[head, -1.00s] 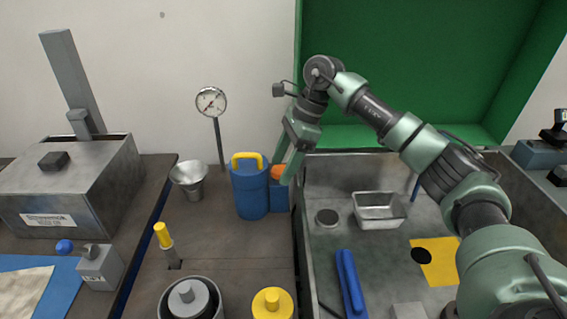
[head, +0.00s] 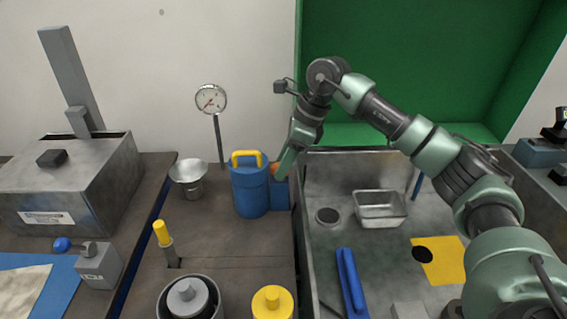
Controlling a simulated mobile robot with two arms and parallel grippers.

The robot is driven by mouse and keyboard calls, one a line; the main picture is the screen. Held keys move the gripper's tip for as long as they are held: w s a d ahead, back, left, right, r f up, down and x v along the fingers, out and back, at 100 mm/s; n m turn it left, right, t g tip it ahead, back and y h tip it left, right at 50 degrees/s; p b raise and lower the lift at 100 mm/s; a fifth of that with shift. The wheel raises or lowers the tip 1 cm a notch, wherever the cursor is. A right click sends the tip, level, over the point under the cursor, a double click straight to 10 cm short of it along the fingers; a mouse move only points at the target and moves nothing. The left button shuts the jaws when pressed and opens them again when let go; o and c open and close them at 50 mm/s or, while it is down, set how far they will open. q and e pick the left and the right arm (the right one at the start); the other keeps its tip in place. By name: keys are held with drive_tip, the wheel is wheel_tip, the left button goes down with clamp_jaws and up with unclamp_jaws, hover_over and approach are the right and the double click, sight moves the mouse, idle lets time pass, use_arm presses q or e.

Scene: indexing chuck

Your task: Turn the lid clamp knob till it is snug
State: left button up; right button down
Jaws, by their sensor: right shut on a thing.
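An orange knob (head: 274,168) sits on top of a blue block (head: 280,195), right beside a blue canister (head: 250,190) with a yellow handle. I take it to be the lid clamp knob. My right gripper (head: 280,172) reaches down to it from the upper right and is shut on it. The near finger hides most of the knob, so only a small orange part shows. I cannot tell from here how tight the knob is. My left gripper is not in view.
A round dial gauge (head: 211,99) on a post and a metal funnel cup (head: 189,178) stand left of the canister. A yellow-topped lever (head: 161,234) and a yellow round knob (head: 272,303) are in front. A metal tray (head: 380,209) lies in the right-hand basin.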

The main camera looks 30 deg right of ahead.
drive_tip(key=m, duration=0.2)
drive_tip(key=m+t+h+b, duration=0.1)
drive_tip(key=m, duration=0.2)
drive_tip(key=shift+s+a+t, duration=0.1)
drive_tip(key=shift+t, duration=0.2)
drive_tip(key=shift+m+h, duration=0.3)
drive_tip(key=c, duration=0.9)
unclamp_jaws()
drive_tip(key=shift+o, duration=0.2)
drive_tip(key=v, duration=0.8)
